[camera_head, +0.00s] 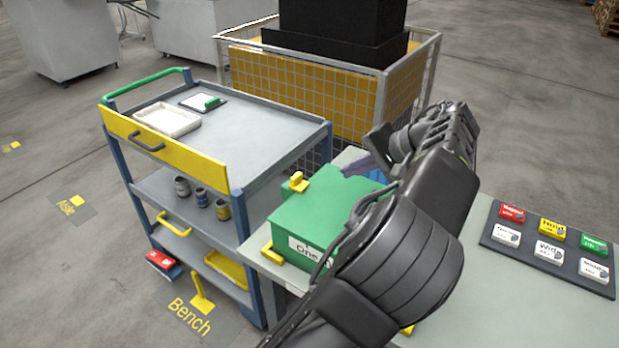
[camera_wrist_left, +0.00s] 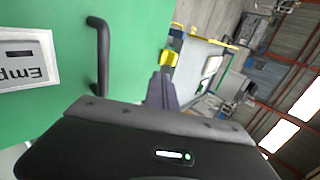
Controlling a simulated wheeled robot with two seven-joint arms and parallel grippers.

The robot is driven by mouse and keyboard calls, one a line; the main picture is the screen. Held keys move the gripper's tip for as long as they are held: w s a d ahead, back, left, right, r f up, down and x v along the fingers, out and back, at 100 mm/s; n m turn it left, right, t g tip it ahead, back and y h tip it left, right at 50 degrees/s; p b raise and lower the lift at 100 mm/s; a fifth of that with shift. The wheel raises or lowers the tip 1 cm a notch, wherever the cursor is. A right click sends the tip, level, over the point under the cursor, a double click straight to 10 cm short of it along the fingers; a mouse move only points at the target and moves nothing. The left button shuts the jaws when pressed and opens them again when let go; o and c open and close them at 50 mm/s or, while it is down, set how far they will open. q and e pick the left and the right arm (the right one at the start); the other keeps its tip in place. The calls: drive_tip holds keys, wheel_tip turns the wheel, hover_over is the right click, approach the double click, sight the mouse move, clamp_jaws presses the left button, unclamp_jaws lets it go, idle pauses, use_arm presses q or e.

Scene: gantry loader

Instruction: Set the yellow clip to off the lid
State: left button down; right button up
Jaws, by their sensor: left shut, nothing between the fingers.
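A green box (camera_head: 318,212) with a label reading "One" stands on the bench, partly hidden by my left arm. A yellow clip (camera_head: 297,182) sits at its far left top edge, another yellow clip (camera_head: 272,253) is at its near left side. In the left wrist view, a yellow clip (camera_wrist_left: 170,52) is just beyond my fingertips, at the edge of a green surface (camera_wrist_left: 135,40) with a dark handle (camera_wrist_left: 100,60). My left gripper (camera_head: 352,164) is shut and empty; its fingers also show in the wrist view (camera_wrist_left: 161,82). Contact with the clip cannot be told. My right gripper is not in view.
A grey trolley (camera_head: 250,125) with a tray (camera_head: 166,119) and small cans stands left of the bench. A dark panel (camera_head: 535,275) with several coloured blocks lies at the right. A wire cage (camera_head: 310,95) with a black load stands behind.

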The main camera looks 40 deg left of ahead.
sight(295, 174)
use_arm(q)
drive_tip(key=shift+a+f, duration=0.1)
drive_tip(key=p+x, duration=0.1)
drive_tip(key=x, duration=0.8)
drive_tip(key=shift+s+a, duration=0.1)
drive_tip(key=a, duration=0.3)
drive_tip(key=shift+a+f+p, duration=0.2)
drive_tip(key=shift+a+p, duration=0.05)
drive_tip(key=shift+p, duration=0.15)
drive_tip(key=shift+a+f, duration=0.1)
drive_tip(key=shift+a, duration=0.35)
drive_tip(key=a, duration=0.2)
drive_tip(key=shift+a, duration=0.4)
drive_tip(key=shift+d, duration=0.1)
